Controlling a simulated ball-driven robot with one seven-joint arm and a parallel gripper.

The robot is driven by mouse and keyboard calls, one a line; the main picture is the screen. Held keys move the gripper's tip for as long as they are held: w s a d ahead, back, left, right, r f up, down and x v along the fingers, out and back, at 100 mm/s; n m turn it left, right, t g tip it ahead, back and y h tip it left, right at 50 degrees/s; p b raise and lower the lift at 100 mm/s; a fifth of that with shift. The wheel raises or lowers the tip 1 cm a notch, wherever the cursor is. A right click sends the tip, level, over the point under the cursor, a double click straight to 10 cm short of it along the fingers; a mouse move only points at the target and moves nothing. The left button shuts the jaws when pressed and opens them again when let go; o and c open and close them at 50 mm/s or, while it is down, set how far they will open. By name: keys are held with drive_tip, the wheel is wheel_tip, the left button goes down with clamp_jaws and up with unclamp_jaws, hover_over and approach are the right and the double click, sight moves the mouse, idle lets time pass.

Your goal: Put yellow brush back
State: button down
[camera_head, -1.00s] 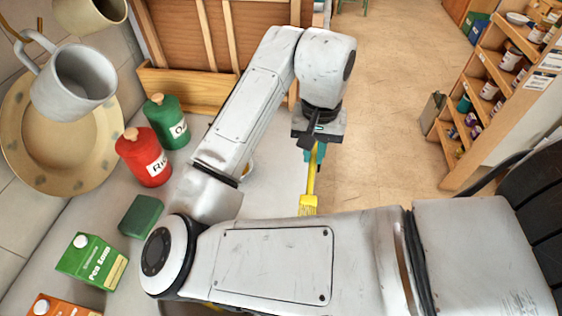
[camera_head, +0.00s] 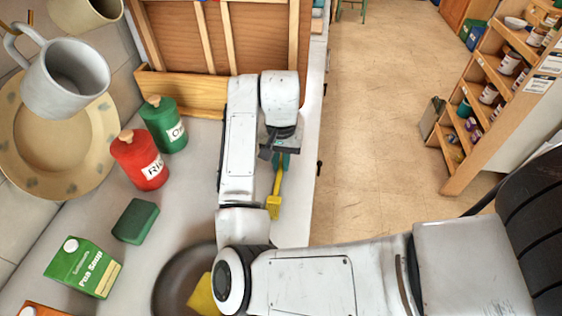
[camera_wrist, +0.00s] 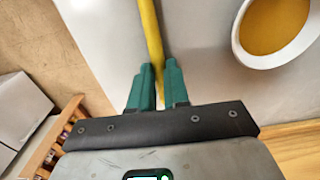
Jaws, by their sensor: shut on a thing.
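The yellow brush (camera_head: 275,198) hangs below my gripper (camera_head: 281,161) in the head view, its broad end pointing toward the camera. In the wrist view my gripper (camera_wrist: 157,85) has its teal fingers shut on the brush's yellow handle (camera_wrist: 150,32). The far end of the brush is out of frame there. The brush is over the pale counter (camera_head: 297,215) near its right edge; I cannot tell whether it touches it.
A bowl of orange-yellow content (camera_wrist: 275,28) shows in the wrist view. A dark pan (camera_head: 178,283) holds something yellow. A wooden rack (camera_head: 188,92) stands behind.

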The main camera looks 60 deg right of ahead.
drive_tip(key=shift+f, duration=0.15)
drive_tip(key=c, duration=1.1)
unclamp_jaws()
wheel_tip(320, 180, up, 12)
drive_tip(key=p, duration=0.2)
